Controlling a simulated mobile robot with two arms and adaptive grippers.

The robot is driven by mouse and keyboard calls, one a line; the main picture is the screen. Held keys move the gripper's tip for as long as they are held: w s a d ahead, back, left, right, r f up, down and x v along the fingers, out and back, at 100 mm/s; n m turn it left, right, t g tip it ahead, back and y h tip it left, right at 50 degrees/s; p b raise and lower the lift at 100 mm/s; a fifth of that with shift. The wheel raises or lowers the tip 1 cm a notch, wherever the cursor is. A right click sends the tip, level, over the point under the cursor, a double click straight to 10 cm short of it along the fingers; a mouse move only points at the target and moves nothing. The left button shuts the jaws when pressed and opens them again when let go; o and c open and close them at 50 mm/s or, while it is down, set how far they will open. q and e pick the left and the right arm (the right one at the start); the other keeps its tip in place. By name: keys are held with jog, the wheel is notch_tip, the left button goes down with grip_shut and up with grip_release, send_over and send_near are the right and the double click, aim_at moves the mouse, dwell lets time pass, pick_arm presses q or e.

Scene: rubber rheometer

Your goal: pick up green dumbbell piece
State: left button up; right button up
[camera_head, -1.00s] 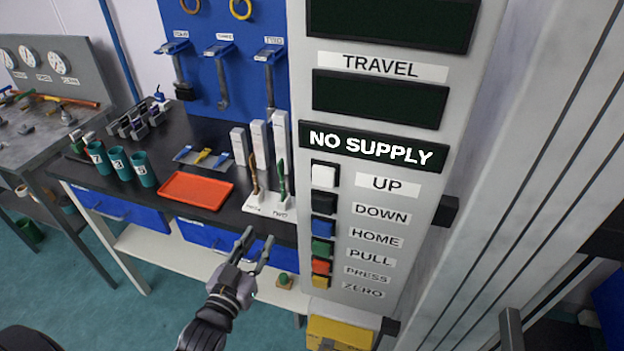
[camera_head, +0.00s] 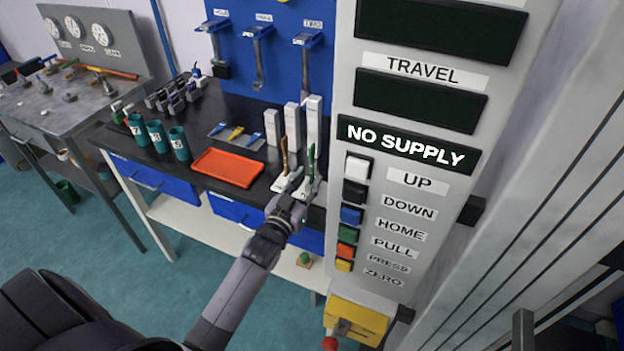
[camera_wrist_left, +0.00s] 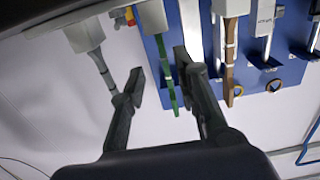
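The green dumbbell piece (camera_head: 311,160) stands upright in a white holder at the front right of the black bench. A brown dumbbell piece (camera_head: 284,157) stands upright to its left. My left gripper (camera_head: 304,182) is open at the holder, its fingers reaching toward the green piece. In the left wrist view the green piece (camera_wrist_left: 168,78) shows between the two open, empty fingers (camera_wrist_left: 158,68), nearer the right one. The brown piece (camera_wrist_left: 229,65) is right of the fingers there. I cannot tell whether a finger touches the green piece. My right gripper is not in view.
The grey machine panel (camera_head: 408,245) with coloured buttons rises close to the right of the gripper. Pale upright blocks (camera_head: 292,122) stand behind the holder. An orange tray (camera_head: 227,168) and teal cups (camera_head: 157,136) lie to the left on the bench.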

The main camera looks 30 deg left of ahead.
aim_at(311, 172)
pick_arm(q)
jog(key=w, duration=0.1)
jog(key=w+a+p, duration=0.1)
jog(key=w, duration=0.1)
jog(key=shift+w, duration=0.3)
jog(key=shift+w+d, duration=0.1)
jog(key=shift+w, duration=0.4)
jog(key=shift+c, duration=0.3)
grip_shut()
